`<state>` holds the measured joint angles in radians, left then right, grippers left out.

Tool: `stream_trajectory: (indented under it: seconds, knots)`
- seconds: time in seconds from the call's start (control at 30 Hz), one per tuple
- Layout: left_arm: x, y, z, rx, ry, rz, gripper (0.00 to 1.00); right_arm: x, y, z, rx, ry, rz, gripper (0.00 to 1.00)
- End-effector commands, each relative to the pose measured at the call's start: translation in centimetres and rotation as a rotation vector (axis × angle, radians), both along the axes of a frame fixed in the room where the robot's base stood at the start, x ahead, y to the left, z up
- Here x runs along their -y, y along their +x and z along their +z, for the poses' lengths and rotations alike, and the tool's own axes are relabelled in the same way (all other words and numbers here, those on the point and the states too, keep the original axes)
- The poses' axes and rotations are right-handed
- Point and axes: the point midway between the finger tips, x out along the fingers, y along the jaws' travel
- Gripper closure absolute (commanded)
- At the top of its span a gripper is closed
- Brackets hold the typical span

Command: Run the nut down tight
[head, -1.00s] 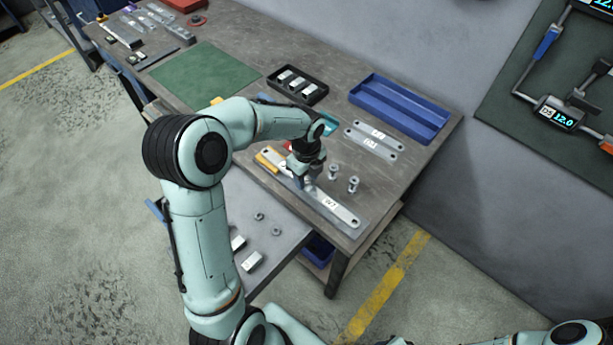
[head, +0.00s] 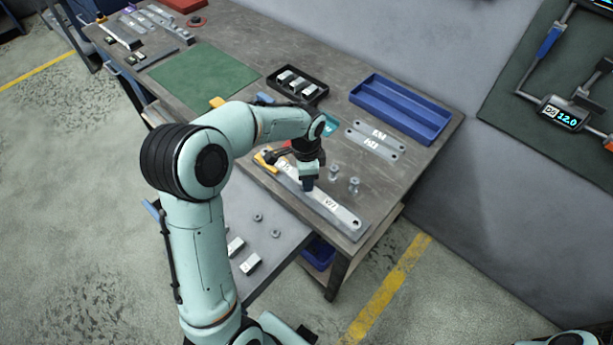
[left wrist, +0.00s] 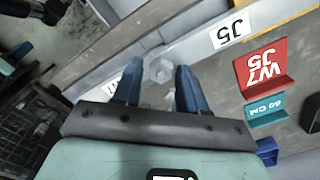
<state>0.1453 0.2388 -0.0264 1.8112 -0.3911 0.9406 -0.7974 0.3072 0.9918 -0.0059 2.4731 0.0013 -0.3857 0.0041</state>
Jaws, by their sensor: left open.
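A long flat metal bracket (head: 345,214) lies near the bench's front edge, with white labels on it. In the left wrist view, its strip (left wrist: 197,42) carries a J5 label. A hex nut (left wrist: 159,70) shows there, between and beyond my fingertips. My left gripper (left wrist: 160,68) is open, its two blue fingers apart on either side of the nut in that picture; I cannot tell whether they touch it. In the head view, the left gripper (head: 307,185) points down over the bracket and hides the nut. My right gripper is out of view.
Two metal fasteners (head: 344,179) stand right of the gripper. A red sign (left wrist: 262,68) and teal tag (left wrist: 265,108) stand nearby. Loose nuts (head: 267,225) lie on a lower surface.

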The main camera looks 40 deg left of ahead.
Motion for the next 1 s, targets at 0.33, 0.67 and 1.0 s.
stream_trajectory:
  seconds: [0.33, 0.67, 1.0]
  knots:
    - [-0.01, -0.02, -0.04, -0.001, 0.001, 0.321, 0.58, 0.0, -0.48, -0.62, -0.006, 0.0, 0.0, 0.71]
    - [0.0, -0.01, -0.05, 0.0, 0.0, 0.624, 0.58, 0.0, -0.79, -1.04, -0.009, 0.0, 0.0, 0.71]
    - [-0.01, 0.01, 0.02, -0.001, 0.0, 0.732, 0.58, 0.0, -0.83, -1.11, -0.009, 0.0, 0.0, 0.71]
